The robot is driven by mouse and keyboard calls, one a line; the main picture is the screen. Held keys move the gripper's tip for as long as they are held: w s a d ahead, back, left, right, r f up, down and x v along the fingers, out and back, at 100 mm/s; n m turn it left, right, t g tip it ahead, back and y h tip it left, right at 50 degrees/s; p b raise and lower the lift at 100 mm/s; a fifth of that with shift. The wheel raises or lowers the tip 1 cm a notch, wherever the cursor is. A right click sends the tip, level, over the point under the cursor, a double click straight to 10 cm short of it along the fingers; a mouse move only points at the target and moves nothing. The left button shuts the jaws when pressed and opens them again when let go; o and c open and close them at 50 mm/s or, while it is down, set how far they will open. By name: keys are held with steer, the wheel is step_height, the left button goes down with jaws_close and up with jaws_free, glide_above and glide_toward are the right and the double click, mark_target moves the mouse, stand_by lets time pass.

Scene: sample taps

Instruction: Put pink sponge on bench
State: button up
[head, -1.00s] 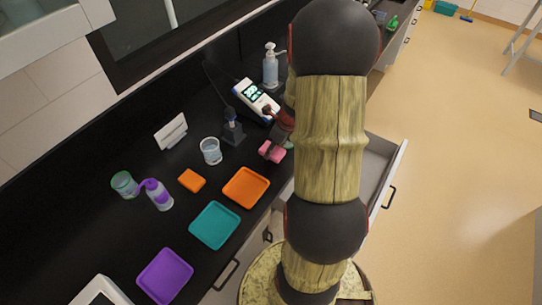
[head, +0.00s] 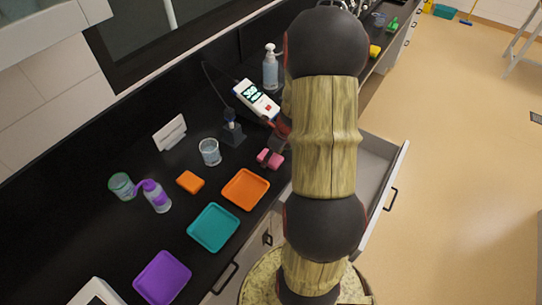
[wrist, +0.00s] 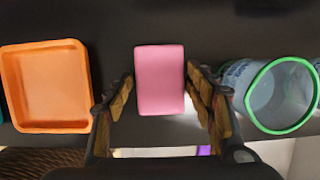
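The pink sponge (head: 264,155) is at the black bench (head: 105,235), right of the orange tray, partly hidden by my gripper (head: 277,143). In the wrist view the sponge (wrist: 160,80) lies between the two fingers of my gripper (wrist: 161,82), with a narrow dark gap on each side. The fingers look open around it and not pressed on it. The dark bench top shows around the sponge, which appears flat on it; its underside is hidden.
An orange tray (wrist: 47,88) is left of the sponge and a green-rimmed beaker (wrist: 283,95) close right. A glass (head: 209,152), meter (head: 257,98) and orange sponge (head: 190,182) stand nearby. Teal (head: 213,228) and purple (head: 162,278) trays lie nearer. A drawer (head: 378,165) is open.

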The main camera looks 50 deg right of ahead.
steer(key=shift+o, duration=0.7)
steer(key=shift+r, duration=0.3)
steer(key=p+v, duration=0.4)
steer(key=v, duration=0.8)
steer(key=w+a+r+n, duration=0.2)
steer(key=a+r+n, duration=0.5)
steer(key=a+n, duration=0.25)
steer(key=w+a+r+n, duration=0.1)
steer(key=a+r+n, duration=0.65)
steer(key=a, duration=0.35)
steer(key=s+a+r+n+t, duration=0.1)
steer(key=s+a+r+n, duration=0.2)
steer(key=a+n, duration=0.3)
steer(key=s+a+r+n+t, duration=0.1)
steer(key=s+a+r+n, duration=0.2)
steer(key=n, duration=0.9)
steer(key=s+a, duration=0.3)
steer(key=a, duration=0.1)
steer(key=shift+s+r, duration=0.2)
steer(key=shift+r, duration=0.15)
